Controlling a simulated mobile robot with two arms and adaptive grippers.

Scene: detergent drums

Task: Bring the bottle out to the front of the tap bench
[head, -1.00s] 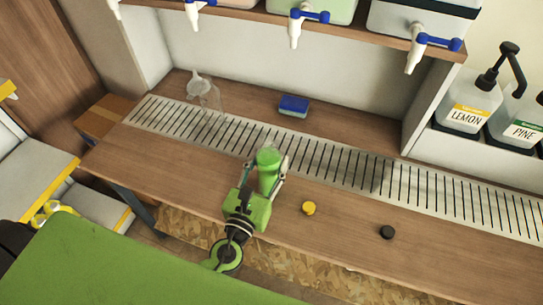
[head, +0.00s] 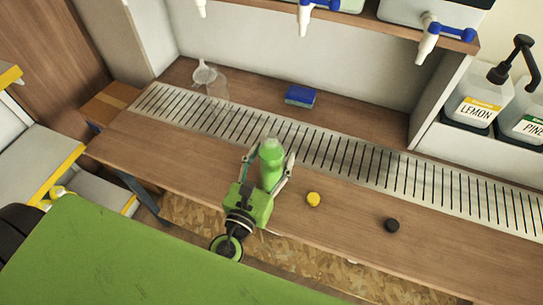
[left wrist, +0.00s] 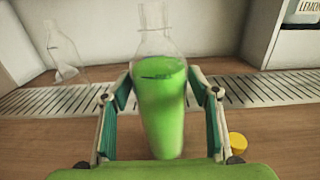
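The clear bottle (head: 271,164) with green liquid stands almost upright, with a slight lean in the wrist view, between the fingers of my left gripper (head: 269,160). In the left wrist view the teal pads of the left gripper (left wrist: 160,95) press close along both sides of the bottle (left wrist: 162,105), so it looks shut on it. The bottle is over the wooden front strip of the tap bench (head: 160,150), in front of the slotted drain grate (head: 340,150). Whether its base touches the wood is hard to tell. My right gripper is not in view.
A yellow cap (head: 313,199) and a black cap (head: 392,225) lie right of the bottle. An empty clear bottle (head: 216,88) and a blue sponge (head: 300,96) are at the back. Taps (head: 428,40) hang above. The front strip left of the gripper is clear.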

